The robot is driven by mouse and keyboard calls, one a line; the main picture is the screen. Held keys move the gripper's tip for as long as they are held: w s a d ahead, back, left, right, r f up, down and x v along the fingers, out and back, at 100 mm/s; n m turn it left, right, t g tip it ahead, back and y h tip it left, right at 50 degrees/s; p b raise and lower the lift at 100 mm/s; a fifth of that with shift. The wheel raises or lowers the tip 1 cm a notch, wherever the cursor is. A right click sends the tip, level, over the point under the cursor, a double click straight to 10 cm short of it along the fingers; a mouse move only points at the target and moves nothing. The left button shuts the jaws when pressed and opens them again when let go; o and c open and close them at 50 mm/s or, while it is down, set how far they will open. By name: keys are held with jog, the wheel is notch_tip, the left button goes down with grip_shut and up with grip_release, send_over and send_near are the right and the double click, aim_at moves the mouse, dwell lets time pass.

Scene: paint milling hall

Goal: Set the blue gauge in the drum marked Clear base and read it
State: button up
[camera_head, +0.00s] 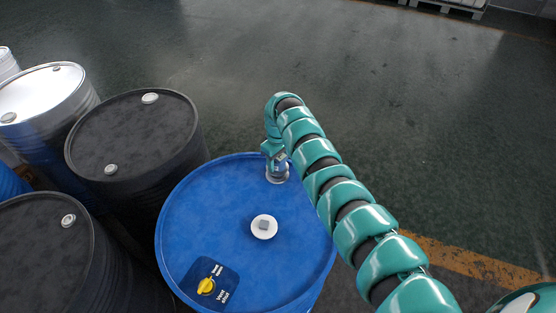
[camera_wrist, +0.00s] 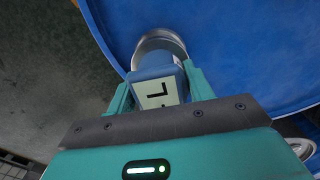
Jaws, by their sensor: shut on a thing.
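The blue gauge (camera_wrist: 158,68) is between the fingers of my gripper (camera_wrist: 155,88) in the wrist view. Its pale display carries a dark L-like mark and a short dash, seen at an angle. A round silver collar (camera_wrist: 160,40) is at the gauge's far end; I cannot tell whether the gauge is fully seated. In the head view, my gripper (camera_head: 273,147) is shut on the gauge (camera_head: 279,164) at the far rim of the blue drum (camera_head: 200,215). No Clear base marking is legible on any drum.
A white cap (camera_head: 264,227) sits mid-lid. Black drums (camera_head: 135,135) (camera_head: 40,245) and a silver-topped drum (camera_head: 45,90) crowd the left.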

jog(key=shift+f+b, duration=0.9)
jog(key=shift+f, duration=0.15)
dwell(0.4)
jog(key=o, duration=1.3)
jog(key=shift+r, duration=0.1)
jog(key=shift+o, duration=0.2)
notch_tip(320, 180, up, 17)
jog(key=b, duration=0.4)
jog(key=shift+r+b, duration=0.15)
jog(key=shift+b, duration=0.2)
